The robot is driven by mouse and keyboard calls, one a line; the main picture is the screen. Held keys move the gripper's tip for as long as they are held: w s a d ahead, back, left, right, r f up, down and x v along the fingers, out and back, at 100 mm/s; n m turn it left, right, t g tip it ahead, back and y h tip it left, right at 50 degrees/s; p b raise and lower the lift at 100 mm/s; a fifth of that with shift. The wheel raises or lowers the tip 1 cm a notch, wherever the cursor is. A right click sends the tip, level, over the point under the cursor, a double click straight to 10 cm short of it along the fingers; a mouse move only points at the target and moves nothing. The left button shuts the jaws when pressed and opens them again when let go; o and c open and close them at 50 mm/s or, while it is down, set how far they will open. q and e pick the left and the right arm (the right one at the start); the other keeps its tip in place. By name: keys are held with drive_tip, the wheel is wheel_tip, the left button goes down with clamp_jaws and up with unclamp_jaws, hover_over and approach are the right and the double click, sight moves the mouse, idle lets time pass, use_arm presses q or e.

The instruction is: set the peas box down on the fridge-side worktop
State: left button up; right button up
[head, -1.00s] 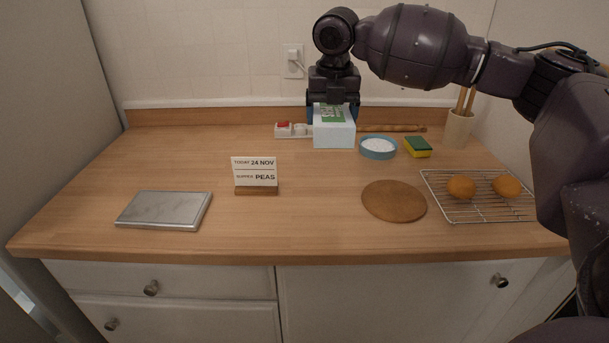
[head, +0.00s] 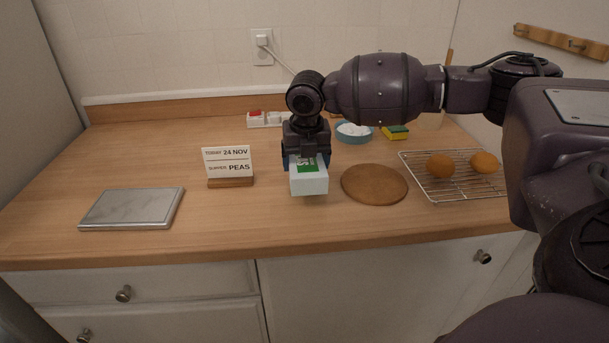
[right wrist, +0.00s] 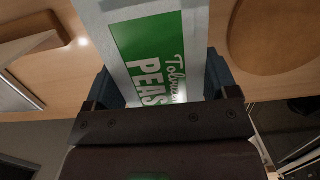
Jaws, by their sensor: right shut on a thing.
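The peas box (head: 309,182) is pale blue-white with a green label. In the right wrist view the box (right wrist: 150,60) shows the word PEAS. My right gripper (head: 306,160) is shut on it, with the blue fingers on either side. The box is over the wooden worktop (head: 130,168), between the sign and the round board. I cannot tell from the head view whether its underside touches the wood. My left gripper is not in view.
A blue dish (head: 354,133) and sponge (head: 396,132) stand behind. The front middle is clear.

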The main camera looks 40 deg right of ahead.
sight(306, 162)
wheel_tip(306, 162, down, 4)
drive_tip(key=shift+b, duration=0.35)
drive_tip(key=shift+r, duration=0.1)
drive_tip(key=o, duration=1)
drive_tip(key=r+p, duration=0.1)
drive_tip(key=r, duration=0.2)
drive_tip(key=s+r, duration=0.1)
drive_tip(key=r, duration=0.3)
drive_tip(key=a+r+p, duration=0.1)
drive_tip(key=r, duration=0.2)
drive_tip(key=shift+s+r+p, duration=0.2)
drive_tip(key=shift+r+p, duration=0.15)
drive_tip(key=shift+r, duration=0.5)
